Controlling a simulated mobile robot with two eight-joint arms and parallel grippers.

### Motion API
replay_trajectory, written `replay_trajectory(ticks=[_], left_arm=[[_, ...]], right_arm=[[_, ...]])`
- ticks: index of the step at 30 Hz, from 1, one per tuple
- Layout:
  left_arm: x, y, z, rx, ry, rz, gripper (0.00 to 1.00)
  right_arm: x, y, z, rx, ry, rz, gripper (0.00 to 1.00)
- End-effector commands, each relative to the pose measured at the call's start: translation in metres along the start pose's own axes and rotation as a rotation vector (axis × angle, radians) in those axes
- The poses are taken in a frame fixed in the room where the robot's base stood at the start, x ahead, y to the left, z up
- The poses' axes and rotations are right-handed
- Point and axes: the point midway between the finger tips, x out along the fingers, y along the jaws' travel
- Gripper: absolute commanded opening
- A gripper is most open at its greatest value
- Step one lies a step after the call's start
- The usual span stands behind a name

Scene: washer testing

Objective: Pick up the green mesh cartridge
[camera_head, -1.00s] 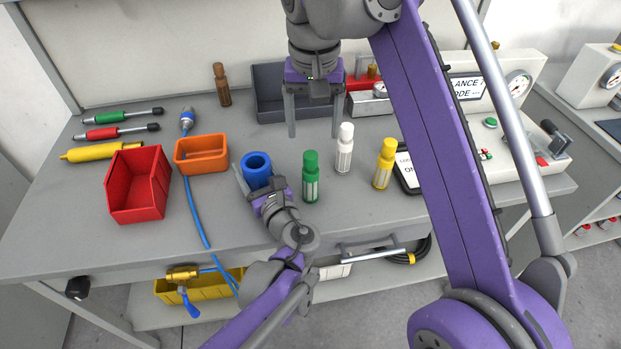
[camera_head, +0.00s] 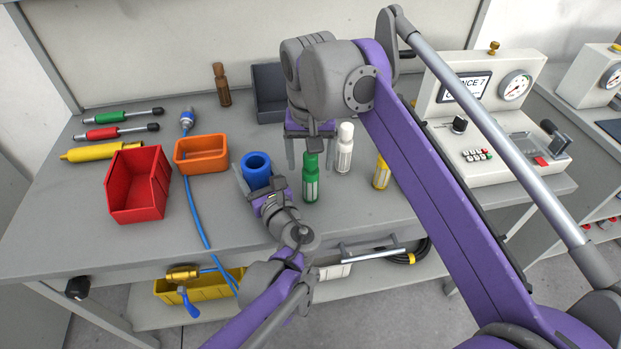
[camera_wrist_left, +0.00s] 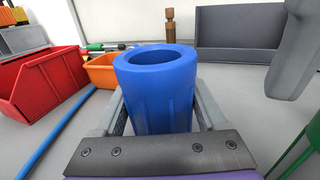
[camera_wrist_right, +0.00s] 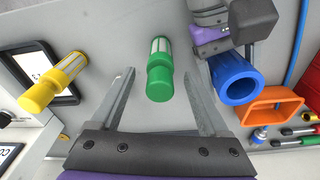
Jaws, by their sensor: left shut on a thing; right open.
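The green mesh cartridge (camera_head: 311,180) stands upright on the bench in the head view, its top partly behind my right gripper. My right gripper (camera_head: 305,165) is open and comes down from above and behind it. In the right wrist view the green cartridge (camera_wrist_right: 160,72) lies between the open fingers (camera_wrist_right: 160,85), ahead of the palm, with gaps on both sides and no contact visible. My left gripper (camera_head: 257,180) is shut on the blue hollow cylinder (camera_head: 257,160). In the left wrist view the fingers flank this blue cylinder (camera_wrist_left: 157,95).
A white cartridge (camera_head: 345,150) stands close right of the green one, and a yellow cartridge (camera_head: 381,172) farther right. An orange bin (camera_head: 203,141) and a red bin (camera_head: 110,190) are at left. A grey bin (camera_head: 268,92) is behind. The test machine (camera_head: 495,140) stands right.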

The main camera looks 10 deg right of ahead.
Motion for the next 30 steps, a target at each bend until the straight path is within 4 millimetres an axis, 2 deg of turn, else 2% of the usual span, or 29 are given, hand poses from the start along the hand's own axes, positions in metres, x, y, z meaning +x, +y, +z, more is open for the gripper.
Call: replay_trajectory(ticks=[5,12,14,25,26,30], left_arm=[[0.0,0.0,0.001,0.001,-0.001,0.0,0.0],[0.0,0.0,0.001,0.001,-0.001,0.0,0.0],[0.0,0.0,0.001,0.001,-0.001,0.0,0.0],[0.0,0.0,0.001,0.001,-0.001,0.0,0.0],[0.0,0.0,0.001,0.001,-0.001,0.0,0.0],[0.0,0.0,0.001,0.001,-0.001,0.0,0.0]], right_arm=[[0.019,0.0,0.0,0.0,0.0,0.0,0.79],[0.02,0.0,0.0,0.0,0.0,0.0,0.79],[0.02,0.0,0.0,0.0,0.0,0.0,0.7],[0.02,0.0,0.0,0.0,0.0,0.0,0.03],[0.02,0.0,0.0,0.0,0.0,0.0,0.0],[0.02,0.0,0.0,0.0,0.0,0.0,0.0]])
